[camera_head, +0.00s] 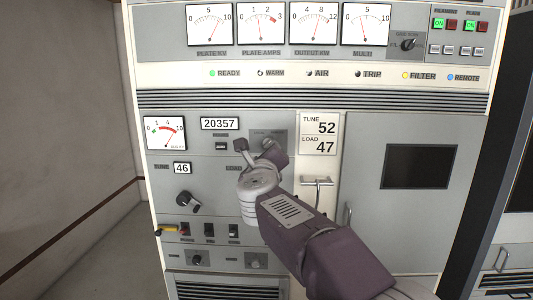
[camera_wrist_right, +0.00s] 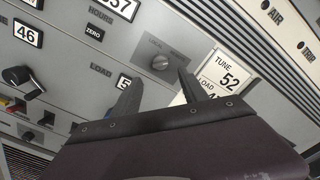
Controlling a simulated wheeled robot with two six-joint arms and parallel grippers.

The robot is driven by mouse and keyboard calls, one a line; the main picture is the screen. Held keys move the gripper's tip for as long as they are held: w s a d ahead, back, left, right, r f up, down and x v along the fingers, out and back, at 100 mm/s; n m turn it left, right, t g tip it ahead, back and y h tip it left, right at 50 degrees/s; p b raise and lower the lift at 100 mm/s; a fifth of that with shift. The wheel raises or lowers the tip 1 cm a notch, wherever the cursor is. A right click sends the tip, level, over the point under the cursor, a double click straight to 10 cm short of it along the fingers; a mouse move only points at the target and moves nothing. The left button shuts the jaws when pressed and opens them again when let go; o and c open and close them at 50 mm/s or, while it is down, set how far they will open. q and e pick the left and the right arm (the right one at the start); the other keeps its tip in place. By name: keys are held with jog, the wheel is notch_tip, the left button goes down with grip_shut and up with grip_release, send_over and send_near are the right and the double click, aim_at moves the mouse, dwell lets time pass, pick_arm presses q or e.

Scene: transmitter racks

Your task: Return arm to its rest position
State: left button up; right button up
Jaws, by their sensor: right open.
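My right arm (camera_head: 315,245) reaches in from the lower right across the front of the grey transmitter rack (camera_head: 410,225). My right gripper (camera_head: 258,150) is open and empty in front of the panel, below the 20357 counter and left of the TUNE 52 / LOAD 47 card (camera_head: 318,133). In the right wrist view the two dark fingers (camera_wrist_right: 158,92) stand apart, with a LOCAL selector knob (camera_wrist_right: 160,62) showing beyond and between them. Whether the fingers touch the panel cannot be told. The LOAD counter is partly hidden by the gripper. My left gripper is not in view.
A TUNE knob (camera_head: 187,201) and a row of switches (camera_head: 209,230) stick out left of my arm. A cabinet handle (camera_head: 317,184) is close to the forearm. A dark screen (camera_head: 419,167) is on the right door. Open floor (camera_head: 110,250) lies left of the rack.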

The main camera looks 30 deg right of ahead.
dwell(0.4)
jog(key=s+a+f+n+g+y+p, duration=0.1)
jog(key=a+f+n+g+y+p, duration=0.2)
jog(key=a+f+n, duration=0.45)
jog(key=s+a+f+n+g+y+p, duration=0.1)
jog(key=a+f+n+y+p, duration=0.3)
jog(key=f+n, duration=0.7)
jog(key=s+a+f+n+g+y, duration=0.2)
jog(key=s+f+n+g, duration=0.8)
jog(key=s+f, duration=1)
jog(key=s+a+n, duration=0.1)
jog(key=s+n, duration=0.2)
jog(key=n, duration=0.1)
jog(key=shift+n, duration=0.35)
jog(key=shift+s+a, duration=0.1)
